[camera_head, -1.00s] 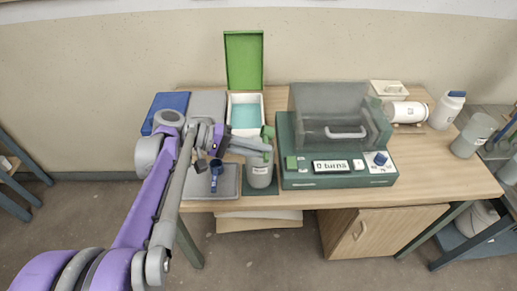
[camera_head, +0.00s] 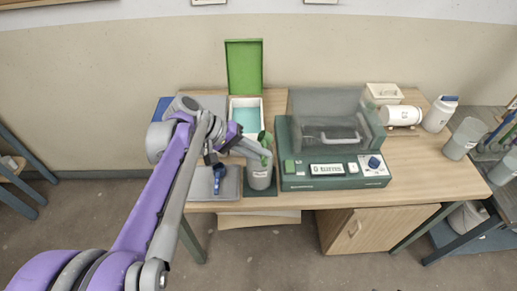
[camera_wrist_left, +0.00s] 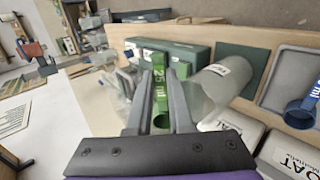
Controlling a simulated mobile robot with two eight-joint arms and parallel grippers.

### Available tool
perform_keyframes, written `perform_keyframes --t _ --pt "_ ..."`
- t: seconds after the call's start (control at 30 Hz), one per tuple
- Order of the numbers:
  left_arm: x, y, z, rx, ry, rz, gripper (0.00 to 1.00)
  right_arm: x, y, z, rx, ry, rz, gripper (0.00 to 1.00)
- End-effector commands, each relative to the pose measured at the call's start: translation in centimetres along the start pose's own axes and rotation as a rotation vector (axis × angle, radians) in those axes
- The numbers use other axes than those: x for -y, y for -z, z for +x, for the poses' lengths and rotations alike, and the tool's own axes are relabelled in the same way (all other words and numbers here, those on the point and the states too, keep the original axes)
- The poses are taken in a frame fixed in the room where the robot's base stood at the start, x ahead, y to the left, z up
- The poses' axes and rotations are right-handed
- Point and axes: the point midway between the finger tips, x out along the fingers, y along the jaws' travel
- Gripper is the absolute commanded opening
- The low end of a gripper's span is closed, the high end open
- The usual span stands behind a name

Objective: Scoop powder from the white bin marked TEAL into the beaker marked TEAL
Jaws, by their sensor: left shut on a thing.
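My left gripper (camera_head: 254,149) is shut on a green scoop (camera_head: 266,139), which is tilted at the beaker's mouth. In the left wrist view the green scoop (camera_wrist_left: 160,90) reads "25 ml" and sits between the two grey fingers. The grey translucent beaker (camera_head: 260,179) stands on a dark green mat just below the gripper; it also shows in the left wrist view (camera_wrist_left: 222,88). Its label is too small to read. The white bin (camera_head: 232,101) holds pale teal powder behind the gripper, its green lid (camera_head: 244,66) standing open. I cannot tell whether the scoop holds powder.
A blue scoop (camera_head: 217,183) lies on a grey tray (camera_head: 230,189) left of the beaker. A green machine (camera_head: 333,170) with a clear hood stands close right of it. A white jar (camera_head: 401,115), a white bottle (camera_head: 438,115) and another beaker (camera_head: 464,139) are farther right.

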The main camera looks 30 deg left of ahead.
Motion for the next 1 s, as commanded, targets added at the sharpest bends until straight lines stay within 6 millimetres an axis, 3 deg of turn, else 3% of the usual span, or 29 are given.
perform_keyframes --t 0.67,1.0 --pt "-1.7 0.0 -1.1 -0.001 0.374 0.009 0.00 0.0 4.0 -4.2 -0.034 0.000 0.000 0.45" --pt "-2.8 0.0 -1.9 -0.003 0.741 0.015 0.00 0.0 5.7 -5.5 -0.050 0.000 0.000 0.45"
